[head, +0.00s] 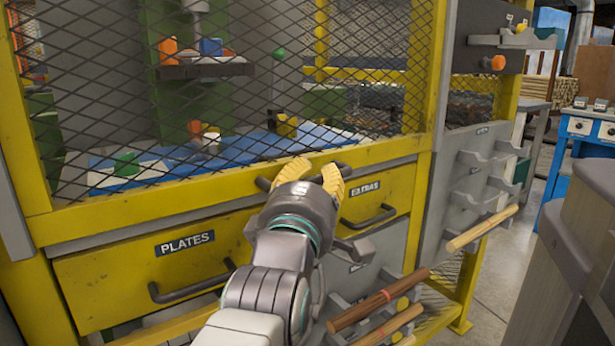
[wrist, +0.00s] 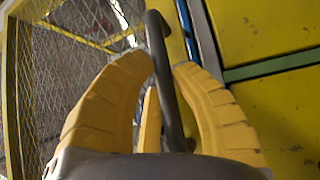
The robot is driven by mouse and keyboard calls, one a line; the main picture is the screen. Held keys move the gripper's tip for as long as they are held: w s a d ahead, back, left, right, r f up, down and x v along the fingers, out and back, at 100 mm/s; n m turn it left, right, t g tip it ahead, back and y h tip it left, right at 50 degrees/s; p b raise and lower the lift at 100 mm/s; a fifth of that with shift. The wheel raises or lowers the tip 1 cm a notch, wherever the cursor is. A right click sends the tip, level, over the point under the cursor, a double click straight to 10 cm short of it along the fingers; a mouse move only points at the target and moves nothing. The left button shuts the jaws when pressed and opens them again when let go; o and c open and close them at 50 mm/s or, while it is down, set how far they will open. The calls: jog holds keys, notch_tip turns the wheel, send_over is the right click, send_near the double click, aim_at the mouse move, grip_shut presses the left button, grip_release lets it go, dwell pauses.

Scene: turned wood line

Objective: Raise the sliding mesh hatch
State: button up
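The sliding mesh hatch (head: 230,105) is dark diamond mesh in a yellow frame, low over the cabinet's work space in the head view. Its dark bar handle (head: 345,168) is on the yellow bottom rail. My gripper (head: 312,175) is at this handle, with yellow fingers on both sides of it. In the wrist view the handle (wrist: 161,65) runs between the fingers, and both fingertips appear to touch it. My gripper looks shut on the handle. My wrist and fingers hide part of the handle in the head view.
Below are yellow drawers labelled PLATES (head: 185,243) and EXTRAS, each with a dark handle. Wooden rods (head: 378,300) stick out at lower right, with another rod (head: 482,228) on a grey rack. Behind the mesh is a blue work surface (head: 250,147) with small blocks.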

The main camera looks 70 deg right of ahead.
grip_shut()
jog(key=p, duration=0.6)
send_near(316, 16)
jog(key=d, duration=0.4)
jog(key=shift+s+d+r, duration=0.1)
jog(key=shift+s+r, duration=0.1)
notch_tip(316, 16, up, 27)
jog(key=p, duration=2)
jog(key=shift+f, duration=0.2)
jog(key=o, duration=0.7)
grip_release()
jog(key=shift+o, duration=0.2)
